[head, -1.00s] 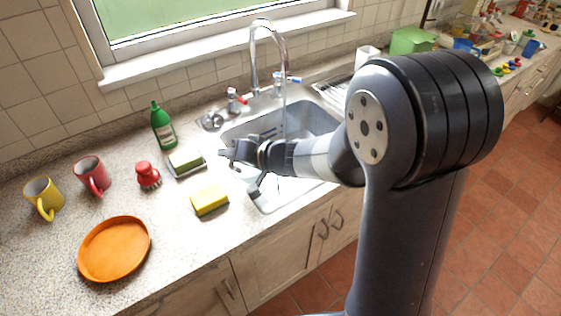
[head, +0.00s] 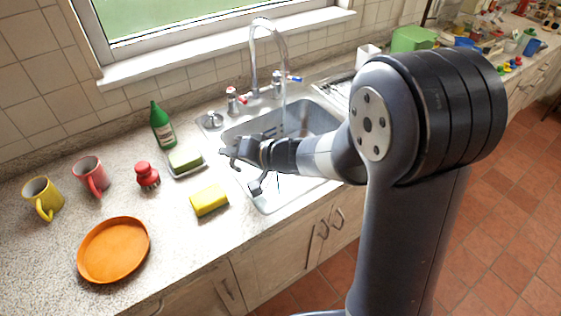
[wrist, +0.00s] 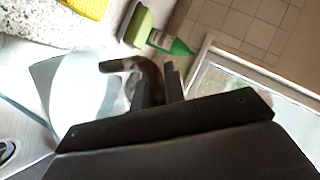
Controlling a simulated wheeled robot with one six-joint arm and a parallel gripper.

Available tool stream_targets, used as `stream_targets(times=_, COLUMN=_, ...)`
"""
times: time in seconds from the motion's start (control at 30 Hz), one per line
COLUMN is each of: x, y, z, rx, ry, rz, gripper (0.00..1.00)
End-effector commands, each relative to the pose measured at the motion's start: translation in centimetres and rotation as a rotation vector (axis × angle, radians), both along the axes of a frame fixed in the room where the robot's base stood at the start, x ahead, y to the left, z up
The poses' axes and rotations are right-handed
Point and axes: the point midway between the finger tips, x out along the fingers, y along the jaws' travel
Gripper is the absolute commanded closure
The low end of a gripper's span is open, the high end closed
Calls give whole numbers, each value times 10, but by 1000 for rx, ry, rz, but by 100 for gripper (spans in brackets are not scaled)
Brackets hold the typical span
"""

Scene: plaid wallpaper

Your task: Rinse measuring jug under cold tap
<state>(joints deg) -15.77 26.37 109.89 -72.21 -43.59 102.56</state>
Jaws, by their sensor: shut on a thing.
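My gripper (head: 232,156) is over the left part of the steel sink (head: 328,120). In the wrist view my gripper (wrist: 158,88) is shut on a clear, see-through vessel (wrist: 85,88), which looks like the measuring jug. The jug shows tilted in that view, and its far part is cut off or blurred. In the head view I cannot make out the jug clearly. The tall chrome tap (head: 262,24) arches over the sink, with a blue-marked cold handle (head: 293,79) at right and a red-marked handle (head: 232,98) at left. A thin pale line below the spout looks like running water.
Left of the sink are a yellow sponge (head: 209,200), a green sponge in a dish (head: 185,159), a red brush (head: 147,175) and a green bottle (head: 162,128). Farther left are a red mug (head: 91,176), a yellow mug (head: 42,197) and an orange plate (head: 113,250).

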Motion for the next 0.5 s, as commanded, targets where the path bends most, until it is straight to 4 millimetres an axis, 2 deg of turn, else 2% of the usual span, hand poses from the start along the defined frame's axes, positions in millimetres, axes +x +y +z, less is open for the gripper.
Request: stream_targets(times=0.5, x=-2, y=-1, z=2, rx=27, ry=28, rz=3, gripper=100)
